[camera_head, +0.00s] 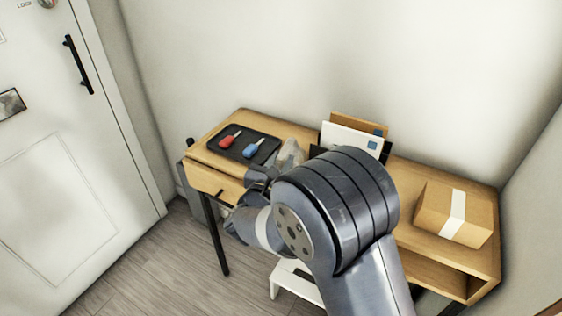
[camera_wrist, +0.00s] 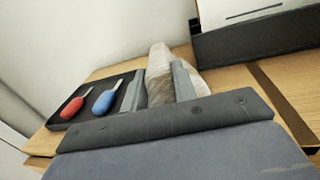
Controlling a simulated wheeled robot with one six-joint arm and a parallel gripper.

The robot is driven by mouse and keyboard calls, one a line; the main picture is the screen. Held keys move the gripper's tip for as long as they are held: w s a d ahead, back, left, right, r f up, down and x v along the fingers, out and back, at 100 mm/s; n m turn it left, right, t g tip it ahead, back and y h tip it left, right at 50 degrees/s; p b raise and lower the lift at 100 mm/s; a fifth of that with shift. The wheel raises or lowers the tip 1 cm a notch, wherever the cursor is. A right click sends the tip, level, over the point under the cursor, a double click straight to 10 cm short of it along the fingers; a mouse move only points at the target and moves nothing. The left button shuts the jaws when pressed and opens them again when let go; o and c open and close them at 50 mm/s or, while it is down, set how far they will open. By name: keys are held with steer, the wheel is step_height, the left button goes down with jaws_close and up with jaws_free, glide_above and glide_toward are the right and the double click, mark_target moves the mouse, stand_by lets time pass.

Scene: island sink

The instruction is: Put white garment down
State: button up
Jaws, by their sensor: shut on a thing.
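The white garment (camera_wrist: 160,62) is a pale, rolled or bunched cloth between my two fingers in the wrist view. My gripper (camera_wrist: 158,88) is shut on it. In the head view, part of the garment (camera_head: 291,153) shows just beyond my gripper (camera_head: 266,176), over the wooden desk (camera_head: 292,130), between the black tray and the letter holder. My arm hides some of the desk in front. I cannot tell whether the garment touches the desktop.
A black tray (camera_head: 266,151) holds a red-handled key (camera_head: 230,137) and a blue-handled key (camera_head: 253,148). A letter holder with envelopes (camera_head: 350,137) stands at the wall. A taped cardboard box (camera_head: 433,211) sits at the right. A white stool (camera_head: 288,278) is below. A white door (camera_head: 75,150) is left.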

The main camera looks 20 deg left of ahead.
steer(key=o, duration=1)
steer(key=shift+r, duration=0.1)
